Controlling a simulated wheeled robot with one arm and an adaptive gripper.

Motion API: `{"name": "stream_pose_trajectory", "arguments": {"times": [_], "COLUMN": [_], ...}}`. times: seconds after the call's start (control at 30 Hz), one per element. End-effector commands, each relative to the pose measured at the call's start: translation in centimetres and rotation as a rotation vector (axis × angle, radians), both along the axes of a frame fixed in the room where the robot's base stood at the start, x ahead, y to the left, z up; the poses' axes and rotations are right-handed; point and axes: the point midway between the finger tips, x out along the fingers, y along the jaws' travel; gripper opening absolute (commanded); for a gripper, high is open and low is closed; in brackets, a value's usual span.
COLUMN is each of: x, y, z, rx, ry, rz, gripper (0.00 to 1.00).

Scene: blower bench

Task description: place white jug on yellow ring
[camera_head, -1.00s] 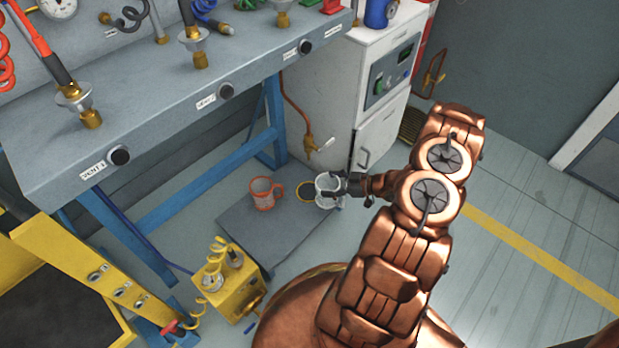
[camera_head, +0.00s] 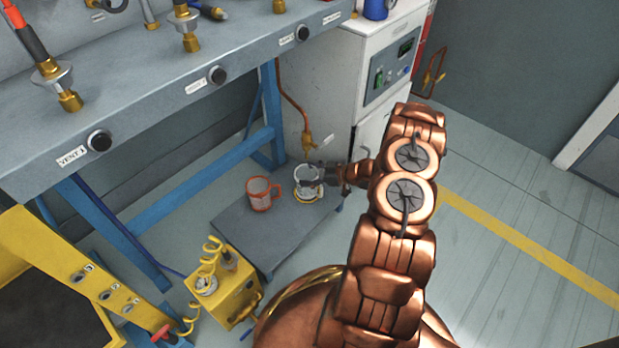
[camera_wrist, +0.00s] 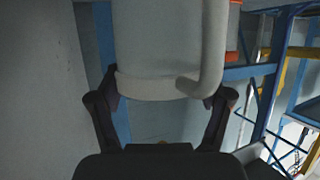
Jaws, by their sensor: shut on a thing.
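The white jug (camera_head: 307,176) is upright in my gripper (camera_head: 320,178), over the right part of a low grey platform. In the wrist view the jug (camera_wrist: 165,45) fills the upper middle, its handle on the right, and the fingers of my gripper (camera_wrist: 162,104) close on it from both sides. The yellow ring (camera_head: 308,200) shows as a curved edge just below the jug's base in the head view; the jug hides the rest of it. I cannot tell whether the jug touches the ring or hangs slightly above it.
An orange-and-grey mug (camera_head: 262,194) stands left of the jug on the grey platform (camera_head: 270,237). A yellow box with coiled hooks (camera_head: 238,296) sits at the front left. A brass tap (camera_head: 308,139) on a copper pipe hangs close behind the jug. A white cabinet (camera_head: 325,85) stands behind.

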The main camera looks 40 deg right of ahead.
Motion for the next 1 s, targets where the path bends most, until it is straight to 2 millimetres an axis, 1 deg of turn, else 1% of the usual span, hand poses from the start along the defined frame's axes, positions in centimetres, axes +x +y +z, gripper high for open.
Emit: {"name": "stream_pose_trajectory", "arguments": {"times": [0.03, 0.37, 0.4, 0.6, 1.0], "x": [0.02, 0.0, 0.01, 0.01, 0.02], "y": [-0.02, -0.01, -0.02, -0.02, -0.01], "z": [-0.3, -0.29, -0.37, -0.37, -0.27], "rx": [0.0, -0.001, -0.001, -0.001, -0.002], "ry": [-0.001, -0.001, -0.001, -0.001, -0.001], "rz": [0.0, 0.0, 0.0, 0.0, 0.001], "gripper": [0.21, 0.21, 0.79, 1.0, 1.0]}}
